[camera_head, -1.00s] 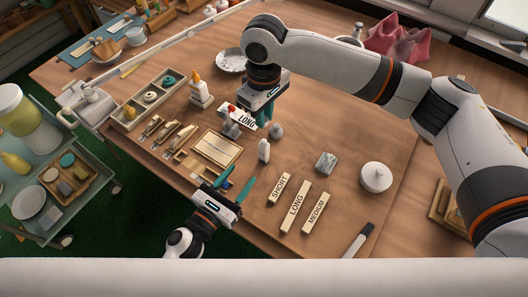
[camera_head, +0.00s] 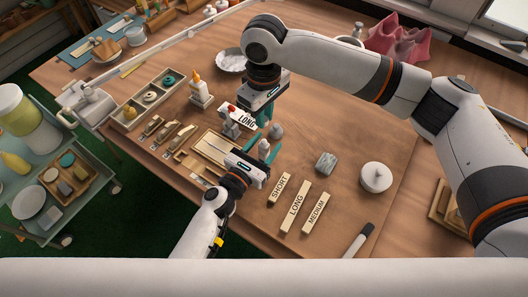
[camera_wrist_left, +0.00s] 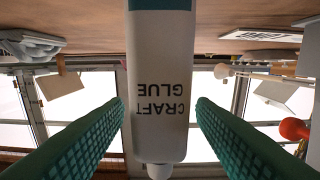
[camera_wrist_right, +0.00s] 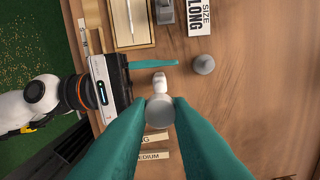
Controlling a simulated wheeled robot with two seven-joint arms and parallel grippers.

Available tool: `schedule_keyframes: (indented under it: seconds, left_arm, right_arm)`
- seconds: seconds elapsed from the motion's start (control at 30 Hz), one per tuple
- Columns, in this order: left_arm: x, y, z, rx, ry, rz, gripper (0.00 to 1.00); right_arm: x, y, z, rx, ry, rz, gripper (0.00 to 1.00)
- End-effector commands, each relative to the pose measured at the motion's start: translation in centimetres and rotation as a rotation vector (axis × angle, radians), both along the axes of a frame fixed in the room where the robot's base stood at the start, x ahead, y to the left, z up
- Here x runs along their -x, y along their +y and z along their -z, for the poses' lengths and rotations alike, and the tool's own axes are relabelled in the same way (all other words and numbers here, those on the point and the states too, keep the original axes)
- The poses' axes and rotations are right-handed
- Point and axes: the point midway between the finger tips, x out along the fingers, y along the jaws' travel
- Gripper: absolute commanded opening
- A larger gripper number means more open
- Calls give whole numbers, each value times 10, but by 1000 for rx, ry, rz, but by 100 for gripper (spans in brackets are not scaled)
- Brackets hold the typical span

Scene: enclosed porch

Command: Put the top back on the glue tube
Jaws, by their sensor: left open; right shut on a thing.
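The glue tube (camera_wrist_left: 160,75), white with "CRAFT GLUE" lettering and a teal band, stands between the fingers of my left gripper (camera_wrist_left: 160,125). Gaps show on both sides, so that gripper is open around it and not touching. In the head view my left gripper (camera_head: 268,150) is low over the table and mostly hides the tube. My right gripper (camera_head: 265,116) is above and behind it, its tips partly hidden. In the right wrist view it is shut on a small round grey-white piece, apparently the top (camera_wrist_right: 160,112). The tube's white end (camera_wrist_right: 160,82) shows just beyond it, apart as far as I can tell.
A grey knob-shaped piece (camera_head: 277,131) stands close behind the tube. A "LONG" card (camera_head: 245,118) and a wooden tray (camera_head: 207,150) are to the left. Labelled blocks (camera_head: 297,206), a stone cube (camera_head: 326,162) and a lidded white pot (camera_head: 376,177) lie right, with bare table between.

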Motion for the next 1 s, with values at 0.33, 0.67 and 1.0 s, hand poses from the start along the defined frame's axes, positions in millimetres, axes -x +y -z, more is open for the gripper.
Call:
schedule_keyframes:
  seconds: [0.33, 0.67, 1.0]
  left_arm:
    - [0, 0, 0, 0, 0, 0, 31]
    - [0, 0, 0, 0, 0, 0, 0]
    - [0, 0, 0, 0, 0, 0, 0]
  right_arm:
    - [0, 0, 0, 0, 0, 0, 0]
    - [0, 0, 0, 0, 0, 0, 0]
    - [1, 0, 38, 0, 4, 0, 0]
